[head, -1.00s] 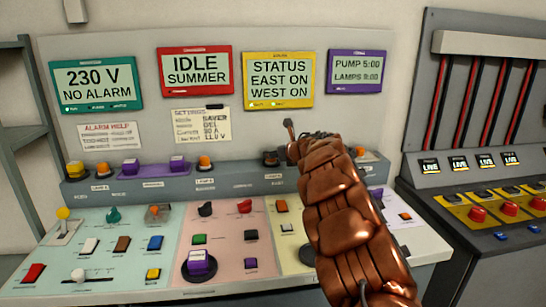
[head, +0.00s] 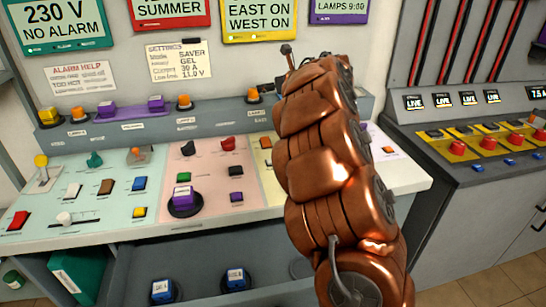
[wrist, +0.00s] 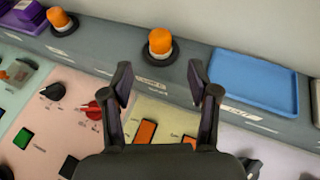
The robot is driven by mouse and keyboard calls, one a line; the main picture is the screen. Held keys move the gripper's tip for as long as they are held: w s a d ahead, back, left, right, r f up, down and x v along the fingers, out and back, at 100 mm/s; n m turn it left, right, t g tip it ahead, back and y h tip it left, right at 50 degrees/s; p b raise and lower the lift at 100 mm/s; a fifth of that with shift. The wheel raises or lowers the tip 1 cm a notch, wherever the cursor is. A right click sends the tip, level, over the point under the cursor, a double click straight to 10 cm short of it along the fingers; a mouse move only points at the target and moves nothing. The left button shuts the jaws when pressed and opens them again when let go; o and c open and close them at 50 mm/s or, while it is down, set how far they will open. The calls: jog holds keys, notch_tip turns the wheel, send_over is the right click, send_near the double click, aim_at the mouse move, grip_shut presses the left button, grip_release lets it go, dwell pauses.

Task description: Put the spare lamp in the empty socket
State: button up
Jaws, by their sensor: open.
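My gripper (wrist: 160,84) is open and empty in the wrist view, its two fingers apart above the console. An orange lamp (wrist: 160,42) stands upright in a round black base on the ledge, beyond and between the fingertips, apart from both. It also shows in the head view (head: 253,93), left of my arm. A second orange lamp (wrist: 59,18) stands in a black base to its left. No empty socket shows clearly, and I cannot tell which lamp is the spare. In the head view my arm hides the gripper and the ledge's right part.
A blue tray (wrist: 256,80) lies empty on the ledge, right of the fingers. Purple caps (head: 106,108) and more orange lamps (head: 47,114) stand along the ledge at left. Buttons and levers cover the sloped panel below. A grey cabinet (head: 475,160) stands at right.

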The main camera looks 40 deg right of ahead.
jog(key=s+d+r+m+h, duration=0.1)
jog(key=s+r+m+h, duration=0.1)
jog(key=r+m+h, duration=0.3)
jog(key=s+d+r+m+h, duration=0.1)
jog(key=s+r+m+h, duration=0.2)
jog(key=r+m, duration=0.45)
jog(key=s+f+m+g+h, duration=0.1)
jog(key=s+m+g+h, duration=0.1)
jog(key=s+m, duration=0.5)
jog(key=s+a+f+m+g+y, duration=0.5)
jog(key=s+a+f+m+g, duration=0.3)
jog(key=s+a+f+m, duration=0.9)
jog(key=s+a+f+g+y, duration=0.2)
jog(key=s+a+f, duration=0.3)
jog(key=s+a, duration=0.4)
jog(key=s+a+f+g+y, duration=0.3)
jog(key=s+a+f, duration=0.3)
jog(key=s+a, duration=0.3)
jog(key=shift+s+a+f, duration=0.2)
jog(key=shift+s+a, duration=0.05)
jog(key=shift+s, duration=0.9)
jog(key=shift+n, duration=0.25)
